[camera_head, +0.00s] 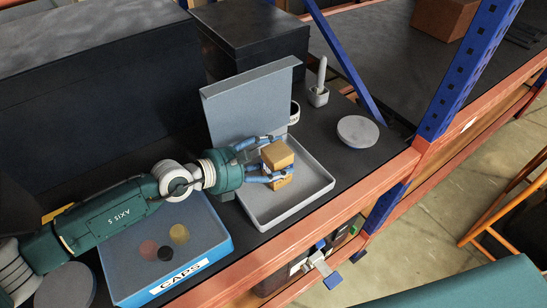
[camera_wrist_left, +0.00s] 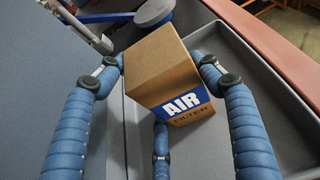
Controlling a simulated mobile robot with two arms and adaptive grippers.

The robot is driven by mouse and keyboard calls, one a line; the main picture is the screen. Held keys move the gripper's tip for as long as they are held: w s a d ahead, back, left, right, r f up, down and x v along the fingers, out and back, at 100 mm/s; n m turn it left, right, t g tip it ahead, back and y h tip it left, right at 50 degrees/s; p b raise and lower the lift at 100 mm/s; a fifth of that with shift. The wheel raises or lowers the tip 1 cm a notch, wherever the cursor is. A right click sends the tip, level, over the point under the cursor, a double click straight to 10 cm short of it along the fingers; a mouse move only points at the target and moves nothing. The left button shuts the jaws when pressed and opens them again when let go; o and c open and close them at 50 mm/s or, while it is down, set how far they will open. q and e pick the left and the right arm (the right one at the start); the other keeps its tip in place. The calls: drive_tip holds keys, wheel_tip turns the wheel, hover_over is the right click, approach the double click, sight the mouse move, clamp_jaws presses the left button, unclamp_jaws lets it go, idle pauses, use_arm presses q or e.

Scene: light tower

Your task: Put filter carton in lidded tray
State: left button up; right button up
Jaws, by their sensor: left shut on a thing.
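The filter carton (camera_head: 277,154) is a brown box with a blue and white "AIR FILTER" label, which shows in the left wrist view (camera_wrist_left: 165,72). My left gripper (camera_head: 281,160) is shut on it, with blue fingers around its sides. The carton is over the lidded tray (camera_head: 318,186), a shallow grey tray whose lid (camera_head: 240,105) stands open at the back. The tray's wall also shows in the left wrist view (camera_wrist_left: 262,68). I cannot tell whether the carton touches the tray floor. My right gripper is out of view.
A blue "CAPS" tray (camera_head: 120,262) with several coloured discs lies left of the lidded tray, under my left arm. A grey round disc (camera_head: 358,131) and a small pot (camera_head: 318,96) stand to the right. Dark boxes (camera_head: 255,40) fill the back. The shelf has an orange front beam (camera_head: 290,250).

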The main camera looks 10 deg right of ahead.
use_arm(q)
drive_tip(key=o, duration=1)
drive_tip(key=shift+f, duration=0.1)
drive_tip(key=o, duration=0.3)
drive_tip(key=shift+o, duration=0.2)
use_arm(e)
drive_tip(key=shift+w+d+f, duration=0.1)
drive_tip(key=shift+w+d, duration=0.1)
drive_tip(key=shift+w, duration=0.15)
use_arm(q)
drive_tip(key=shift+r, duration=0.2)
drive_tip(key=shift+s+a, duration=0.15)
drive_tip(key=shift+a, duration=0.2)
drive_tip(key=b+v, duration=0.3)
drive_tip(key=v, duration=0.8)
drive_tip(key=shift+s+b, duration=0.15)
drive_tip(key=shift+b, duration=0.25)
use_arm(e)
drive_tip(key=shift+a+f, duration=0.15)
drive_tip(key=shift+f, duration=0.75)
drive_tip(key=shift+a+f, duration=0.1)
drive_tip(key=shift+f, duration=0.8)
